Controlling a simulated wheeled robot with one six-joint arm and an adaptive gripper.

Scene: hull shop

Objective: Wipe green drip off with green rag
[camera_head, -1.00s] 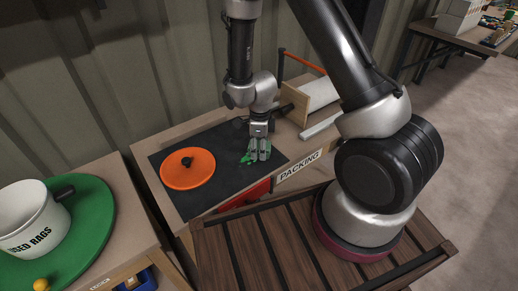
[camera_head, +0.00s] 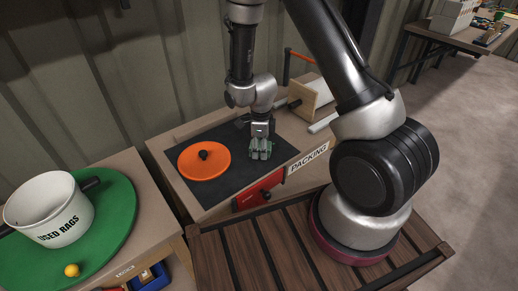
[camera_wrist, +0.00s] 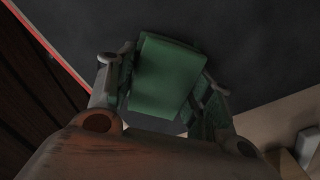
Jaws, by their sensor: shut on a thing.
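My gripper (camera_head: 260,150) is low over the dark mat (camera_head: 228,193) on the packing bench, right of an orange round lid. It is shut on the green rag (camera_wrist: 166,76), a folded green piece between the fingers in the wrist view. A little of its green also shows at the fingertips in the head view. Whether the rag touches the mat, I cannot tell. I see no separate green drip on the mat; the gripper and rag hide the spot under them.
The orange lid (camera_head: 204,159) with a black knob lies on the mat. A red drawer front (camera_head: 258,192) is below the bench edge. A wooden box (camera_head: 308,96) stands behind right. At left, a white USED RAGS bucket (camera_head: 50,207) and yellow ball (camera_head: 72,270) are on a green round (camera_head: 116,222).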

